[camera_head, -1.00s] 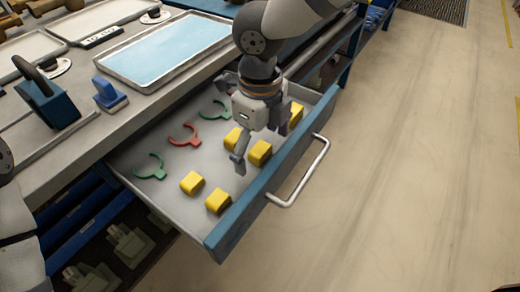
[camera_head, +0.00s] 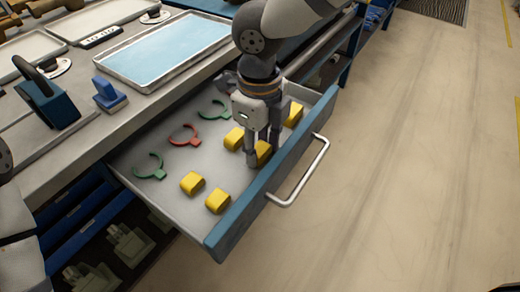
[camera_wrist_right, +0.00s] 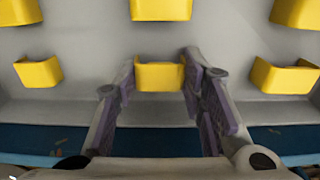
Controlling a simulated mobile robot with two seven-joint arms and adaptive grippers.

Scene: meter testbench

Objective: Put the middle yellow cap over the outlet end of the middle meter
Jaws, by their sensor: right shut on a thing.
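Several yellow caps lie in the open drawer in two rows. My right gripper (camera_head: 262,158) reaches down into the drawer, with its fingers on either side of the middle cap (camera_head: 263,151) of the row nearest the drawer front. In the right wrist view the gripper (camera_wrist_right: 160,82) is shut on this cap (camera_wrist_right: 160,77), one finger at each end. The cap appears still down at the drawer floor. Another middle cap (camera_head: 234,139) lies behind it, towards the bench. I cannot make out the middle meter or its outlet end in these views. My left gripper is not in view.
The drawer front (camera_head: 275,170) with its handle (camera_head: 305,170) stands close to my right gripper. Red (camera_head: 184,136) and green (camera_head: 150,168) clips lie deeper in the drawer. Neighbouring caps (camera_head: 192,183) leave gaps. A tray (camera_head: 170,83) and a blue tool (camera_head: 48,97) stand on the bench.

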